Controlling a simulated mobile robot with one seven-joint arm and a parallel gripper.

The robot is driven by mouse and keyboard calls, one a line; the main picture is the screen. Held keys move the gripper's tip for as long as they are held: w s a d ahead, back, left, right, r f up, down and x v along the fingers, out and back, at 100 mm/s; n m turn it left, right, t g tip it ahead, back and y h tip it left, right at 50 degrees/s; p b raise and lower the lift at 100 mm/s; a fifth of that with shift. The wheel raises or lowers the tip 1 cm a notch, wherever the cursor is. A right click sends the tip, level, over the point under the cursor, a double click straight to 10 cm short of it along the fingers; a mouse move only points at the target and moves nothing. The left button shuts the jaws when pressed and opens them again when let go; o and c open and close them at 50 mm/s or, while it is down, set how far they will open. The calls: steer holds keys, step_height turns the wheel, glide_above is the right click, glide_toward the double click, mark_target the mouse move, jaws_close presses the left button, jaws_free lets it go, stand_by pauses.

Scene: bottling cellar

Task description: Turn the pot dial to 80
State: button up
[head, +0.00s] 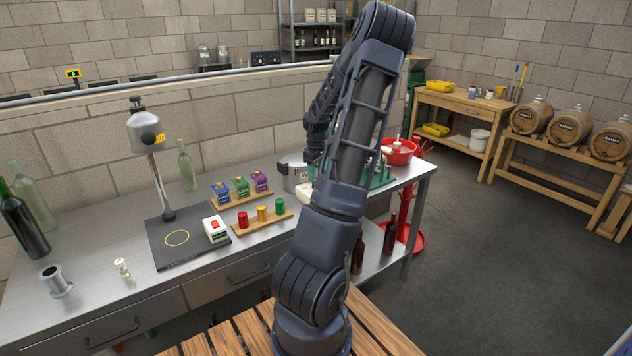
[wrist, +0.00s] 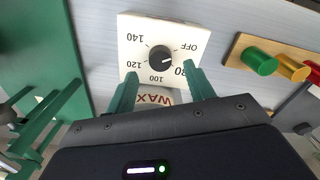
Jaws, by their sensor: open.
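The pot dial is a black knob (wrist: 161,58) on a white plate (wrist: 134,29) marked OFF, 80, 100, 120 and 140, in the wrist view. A pale mark on the knob faces right, toward the OFF and 80 side; its exact reading is too small to tell. My gripper (wrist: 163,88) is open, its green fingers either side of the plate's lower part, the right one partly covering the 80. Nothing shows between the fingers on the knob. The pot, lettered WAX (wrist: 153,98), is partly hidden below. In the head view, the metal pot (head: 295,174) stands behind my arm, which hides my gripper.
A wooden holder (wrist: 234,51) with green, yellow and red wax sticks lies right of the plate. A green rack (wrist: 80,45) stands close on the left.

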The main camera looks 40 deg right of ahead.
steer(key=shift+f, duration=2)
steer(key=c, duration=1)
